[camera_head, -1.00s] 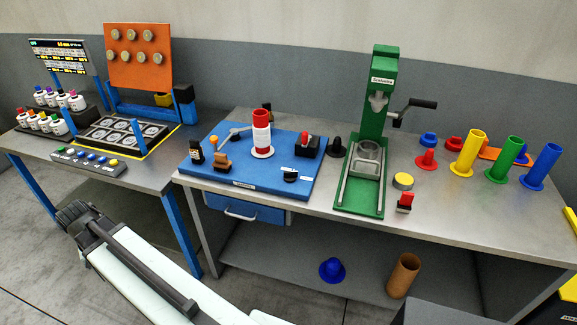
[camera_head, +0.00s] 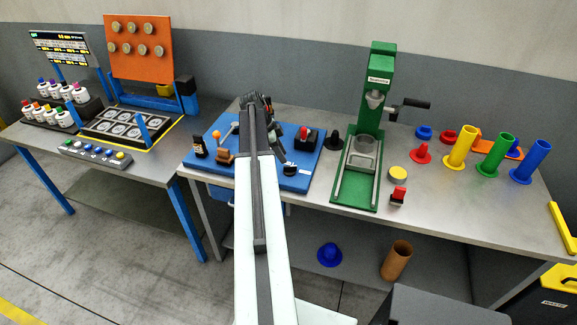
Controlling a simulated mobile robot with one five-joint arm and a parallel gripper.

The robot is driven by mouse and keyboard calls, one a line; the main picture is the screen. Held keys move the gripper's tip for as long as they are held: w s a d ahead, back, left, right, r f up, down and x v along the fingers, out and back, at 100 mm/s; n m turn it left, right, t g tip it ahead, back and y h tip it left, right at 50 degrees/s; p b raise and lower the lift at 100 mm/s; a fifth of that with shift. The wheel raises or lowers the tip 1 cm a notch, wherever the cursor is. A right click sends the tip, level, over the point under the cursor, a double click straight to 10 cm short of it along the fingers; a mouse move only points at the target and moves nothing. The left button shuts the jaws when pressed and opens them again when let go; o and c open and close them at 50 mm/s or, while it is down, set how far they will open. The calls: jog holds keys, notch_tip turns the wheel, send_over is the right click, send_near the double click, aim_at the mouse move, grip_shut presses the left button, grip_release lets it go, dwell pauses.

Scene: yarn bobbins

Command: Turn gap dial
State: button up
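The blue board (camera_head: 312,146) lies on the middle table. A small black knob (camera_head: 290,170) with a white label sits near its front right edge. It looks like the gap dial, but the label is too small to read. My arm reaches up across the board, and my gripper (camera_head: 275,140) is a dark shape above its middle, just up and left of the knob. I cannot tell whether it touches anything or whether its fingers are open. My arm hides the middle of the board, where the red and white bobbin stood.
A red-topped black block (camera_head: 307,138) and a black peg (camera_head: 335,141) stand right of my gripper. The green press (camera_head: 368,130) stands further right.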

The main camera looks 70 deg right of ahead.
aim_at(289, 166)
jog(key=b+x, duration=0.5)
jog(key=x, duration=0.1)
jog(key=shift+s+f, duration=0.1)
jog(key=shift+f, duration=0.25)
jog(key=shift+r, duration=0.15)
